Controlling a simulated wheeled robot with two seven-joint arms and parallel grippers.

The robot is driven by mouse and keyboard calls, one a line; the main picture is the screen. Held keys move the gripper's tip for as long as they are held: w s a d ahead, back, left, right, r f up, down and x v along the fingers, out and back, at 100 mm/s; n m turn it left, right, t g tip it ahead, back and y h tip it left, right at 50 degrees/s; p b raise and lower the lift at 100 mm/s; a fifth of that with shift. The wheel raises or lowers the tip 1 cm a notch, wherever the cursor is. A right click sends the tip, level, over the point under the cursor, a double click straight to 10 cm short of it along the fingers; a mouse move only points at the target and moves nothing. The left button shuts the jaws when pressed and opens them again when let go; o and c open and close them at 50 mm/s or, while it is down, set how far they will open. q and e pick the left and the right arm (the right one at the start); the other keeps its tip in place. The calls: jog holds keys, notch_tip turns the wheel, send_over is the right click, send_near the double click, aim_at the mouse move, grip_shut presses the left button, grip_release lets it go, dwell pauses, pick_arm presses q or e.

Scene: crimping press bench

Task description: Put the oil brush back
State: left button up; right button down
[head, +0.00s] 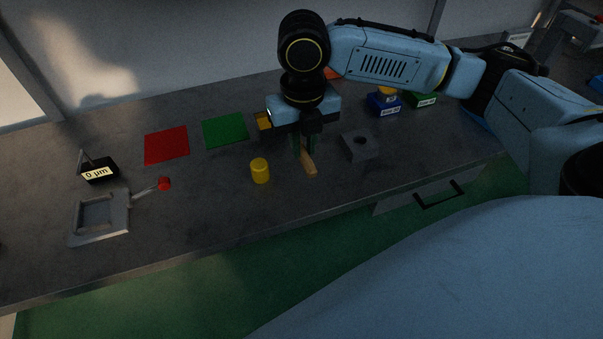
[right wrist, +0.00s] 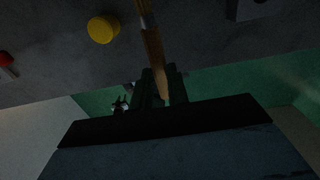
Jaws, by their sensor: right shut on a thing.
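My right gripper (head: 305,150) is shut on the oil brush (head: 309,165), a slim tan wooden stick held over the middle of the bench. In the right wrist view the brush (right wrist: 153,45) runs between the fingers (right wrist: 160,84) and out past the top edge, so its far end is cut off. A grey block with a dark round hole (head: 360,152) stands just right of the brush in the head view. The brush is apart from the block. My left gripper is out of view.
A yellow cylinder (head: 260,171) stands close left of the brush. Red (head: 166,146) and green (head: 225,131) mats lie behind it. A grey press with a red-knobbed lever (head: 102,219) and a 0 µm display (head: 97,171) are at left. Blue (head: 383,106) and green (head: 424,100) bins stand behind right.

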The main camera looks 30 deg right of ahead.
aim_at(303, 152)
notch_tip(303, 152, down, 8)
jog(key=shift+r+b, duration=0.15)
jog(key=shift+b, duration=0.45)
jog(key=shift+f, duration=0.4)
jog(key=c, duration=1.4)
grip_release()
jog(key=shift+f, duration=0.1)
jog(key=shift+o, duration=0.2)
notch_tip(303, 152, up, 12)
jog(key=shift+r+p, duration=0.15)
jog(key=shift+p, duration=0.8)
jog(key=shift+w, duration=0.1)
